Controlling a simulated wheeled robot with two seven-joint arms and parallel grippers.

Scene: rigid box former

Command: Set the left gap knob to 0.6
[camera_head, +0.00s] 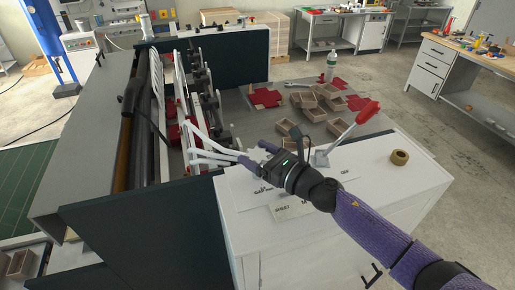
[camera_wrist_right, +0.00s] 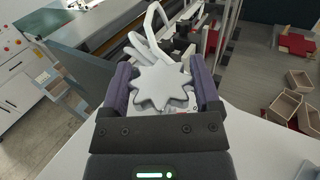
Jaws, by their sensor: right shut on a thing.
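A pale grey star-shaped knob (camera_wrist_right: 165,88) sits between the purple fingers of my right gripper (camera_head: 259,158) in the right wrist view. The right gripper is shut on this knob, at the machine's edge beside the white cabinet top. In the head view the knob is mostly hidden by the gripper. Its scale and reading cannot be made out in either view. My left gripper is not in view.
The white cabinet top (camera_head: 375,159) carries printed labels, a red-handled lever (camera_head: 366,113) and a tape roll (camera_head: 399,157). Pale bent tubes (camera_head: 205,151) run close to the right gripper. Several small brown boxes (camera_head: 313,112) and a bottle (camera_head: 331,66) stand behind.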

